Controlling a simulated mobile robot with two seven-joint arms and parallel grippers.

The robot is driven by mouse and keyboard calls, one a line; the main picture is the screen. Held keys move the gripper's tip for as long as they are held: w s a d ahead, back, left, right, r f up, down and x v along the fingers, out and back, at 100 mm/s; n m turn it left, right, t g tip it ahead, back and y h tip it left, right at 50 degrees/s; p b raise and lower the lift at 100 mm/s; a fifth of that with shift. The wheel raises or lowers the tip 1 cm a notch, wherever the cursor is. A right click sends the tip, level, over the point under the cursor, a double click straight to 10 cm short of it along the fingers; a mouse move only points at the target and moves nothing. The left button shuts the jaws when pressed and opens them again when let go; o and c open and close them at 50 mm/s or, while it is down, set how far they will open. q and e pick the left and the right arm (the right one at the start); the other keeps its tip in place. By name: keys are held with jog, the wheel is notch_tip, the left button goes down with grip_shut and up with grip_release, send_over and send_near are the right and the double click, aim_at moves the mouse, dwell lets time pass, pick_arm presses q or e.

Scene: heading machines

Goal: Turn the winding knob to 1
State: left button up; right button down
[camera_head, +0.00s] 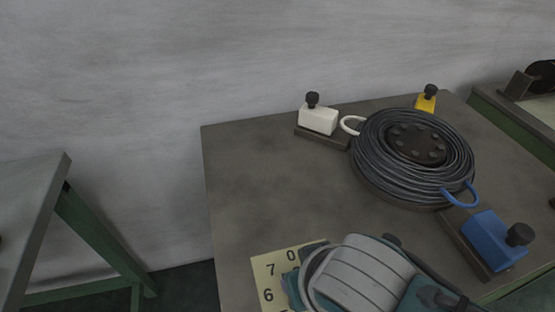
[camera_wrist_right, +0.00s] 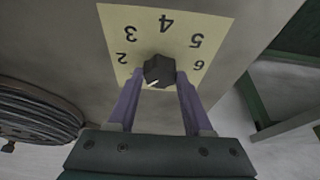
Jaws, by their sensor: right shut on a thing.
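The winding knob (camera_wrist_right: 158,71) is a dark faceted knob on a cream number plate (camera_wrist_right: 145,30). In the right wrist view its white mark points towards the bottom and slightly left, and 2 to 6 are readable. The plate's lower part is hidden there by my gripper. My right gripper (camera_wrist_right: 158,78) has its two purple fingers on either side of the knob, shut on it. My right arm covers the knob and the plate's right part there. My left gripper is not in view.
A dark coil of wire (camera_head: 415,157) lies on the table (camera_head: 270,190). Around it stand a white block (camera_head: 318,120), a yellow block (camera_head: 426,102) and a blue block (camera_head: 492,240), each with a black knob. The table's left part is bare. Another table (camera_head: 32,195) stands at left.

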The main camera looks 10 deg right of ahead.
dwell(0.3)
jog(key=shift+c, duration=1.5)
grip_release()
jog(key=p+v, duration=0.3)
jog(key=v, duration=0.7)
jog(key=shift+s, duration=0.1)
